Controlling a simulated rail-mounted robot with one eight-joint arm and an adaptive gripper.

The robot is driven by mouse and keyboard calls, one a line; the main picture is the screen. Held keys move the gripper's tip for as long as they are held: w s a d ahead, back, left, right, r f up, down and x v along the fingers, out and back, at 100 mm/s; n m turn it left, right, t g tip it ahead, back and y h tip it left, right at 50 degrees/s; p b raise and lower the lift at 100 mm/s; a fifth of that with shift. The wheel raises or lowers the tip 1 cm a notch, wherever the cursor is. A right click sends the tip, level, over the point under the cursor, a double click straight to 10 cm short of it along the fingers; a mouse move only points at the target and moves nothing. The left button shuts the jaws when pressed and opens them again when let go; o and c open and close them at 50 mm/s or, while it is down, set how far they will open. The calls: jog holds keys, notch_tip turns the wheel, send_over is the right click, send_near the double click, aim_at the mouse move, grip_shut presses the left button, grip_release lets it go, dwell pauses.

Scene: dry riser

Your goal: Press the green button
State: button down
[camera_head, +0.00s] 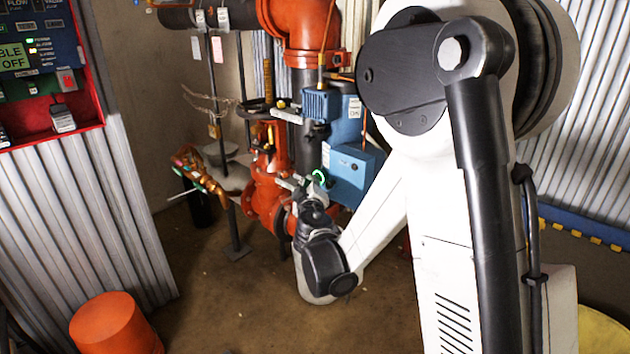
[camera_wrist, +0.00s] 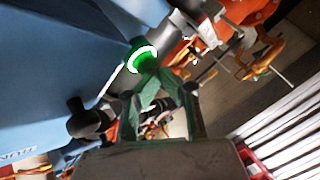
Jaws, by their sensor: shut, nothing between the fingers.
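The green button (camera_wrist: 143,58) has a lit white-green ring and sits on the side of a blue box (camera_wrist: 60,50) in the wrist view. In the head view its green glow (camera_head: 319,175) shows on the blue box (camera_head: 350,172) beside the red valve. My gripper (camera_wrist: 162,78) is shut and empty. Its fingertips are tinted green and lie right by the button's lower right edge in the wrist view. I cannot tell whether they touch it. In the head view my gripper (camera_head: 296,186) is small and partly hidden by my wrist.
Red valve bodies (camera_head: 264,190) and pipes stand left of the blue box. A red-framed control panel (camera_head: 60,75) is at the left. An orange bucket-like object (camera_head: 115,325) is at the lower left. Open floor (camera_head: 220,300) lies between.

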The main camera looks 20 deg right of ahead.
jog(key=shift+w+d, duration=0.1)
jog(key=shift+d, duration=0.05)
jog(key=shift+w+d, duration=0.15)
jog(key=shift+d, duration=0.1)
jog(key=shift+a, duration=0.15)
dwell(0.5)
jog(key=shift+s+a+b, duration=0.25)
jog(key=shift+b, duration=0.05)
jog(key=s+a, duration=0.3)
jog(key=a, duration=0.2)
jog(key=shift+b, duration=0.35)
jog(key=shift+a, duration=0.1)
dwell(0.4)
